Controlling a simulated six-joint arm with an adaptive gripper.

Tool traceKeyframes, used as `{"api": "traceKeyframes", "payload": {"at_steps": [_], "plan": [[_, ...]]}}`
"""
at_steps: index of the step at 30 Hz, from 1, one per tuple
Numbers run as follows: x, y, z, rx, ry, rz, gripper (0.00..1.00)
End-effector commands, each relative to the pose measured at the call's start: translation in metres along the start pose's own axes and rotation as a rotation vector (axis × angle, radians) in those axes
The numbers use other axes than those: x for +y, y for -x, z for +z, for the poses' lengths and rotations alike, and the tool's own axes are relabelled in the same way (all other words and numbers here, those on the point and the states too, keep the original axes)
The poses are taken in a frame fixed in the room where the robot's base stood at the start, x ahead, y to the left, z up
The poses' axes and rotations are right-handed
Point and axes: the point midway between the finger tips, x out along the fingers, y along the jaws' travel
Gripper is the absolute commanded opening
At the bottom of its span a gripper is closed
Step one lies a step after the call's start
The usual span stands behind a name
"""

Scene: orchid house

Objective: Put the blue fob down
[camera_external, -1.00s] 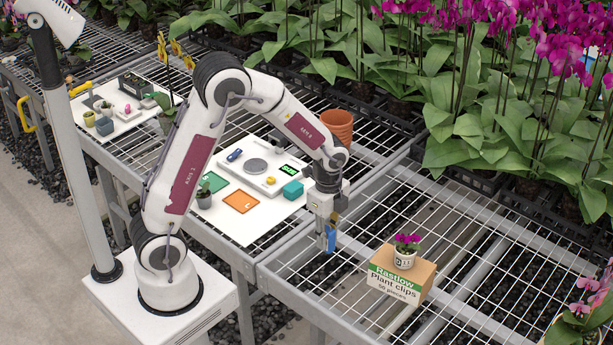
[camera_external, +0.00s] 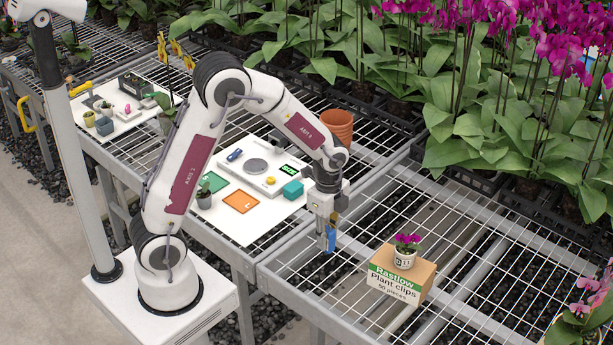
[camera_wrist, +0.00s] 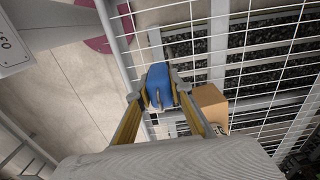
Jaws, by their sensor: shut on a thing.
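The blue fob (camera_external: 331,240) is held in my gripper (camera_external: 328,246) above the wire mesh bench (camera_external: 300,262), left of the cardboard box. In the wrist view the blue fob (camera_wrist: 159,86) sits between the two fingertips of my gripper (camera_wrist: 160,92), which are shut on it. Mesh and a bench edge show beyond it. I cannot tell exactly how high the fob is above the mesh.
A Rastlow plant clips box (camera_external: 402,276) stands on the mesh with a small potted orchid (camera_external: 405,251) on it.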

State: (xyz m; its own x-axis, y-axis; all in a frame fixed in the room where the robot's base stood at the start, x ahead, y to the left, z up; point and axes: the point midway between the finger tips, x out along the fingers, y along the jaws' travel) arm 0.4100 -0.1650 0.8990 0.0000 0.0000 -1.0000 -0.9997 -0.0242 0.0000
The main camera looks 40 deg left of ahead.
Motion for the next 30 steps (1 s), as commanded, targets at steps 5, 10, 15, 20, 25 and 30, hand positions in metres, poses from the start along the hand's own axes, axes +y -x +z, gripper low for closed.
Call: {"api": "traceKeyframes", "payload": {"at_steps": [5, 10, 15, 20, 25, 30], "plan": [[0.000, 0.000, 0.000, 0.001, 0.082, -0.002, 0.00], [-0.001, 0.000, -0.001, 0.002, 0.209, -0.004, 0.00], [-0.002, -0.001, 0.001, 0.004, 0.358, -0.005, 0.00], [-0.004, -0.001, 0.006, 0.005, 0.507, -0.006, 0.00], [-0.009, -0.002, 0.016, 0.006, 0.679, -0.007, 0.00], [-0.015, -0.004, 0.031, 0.006, 0.860, -0.006, 0.00]]}}
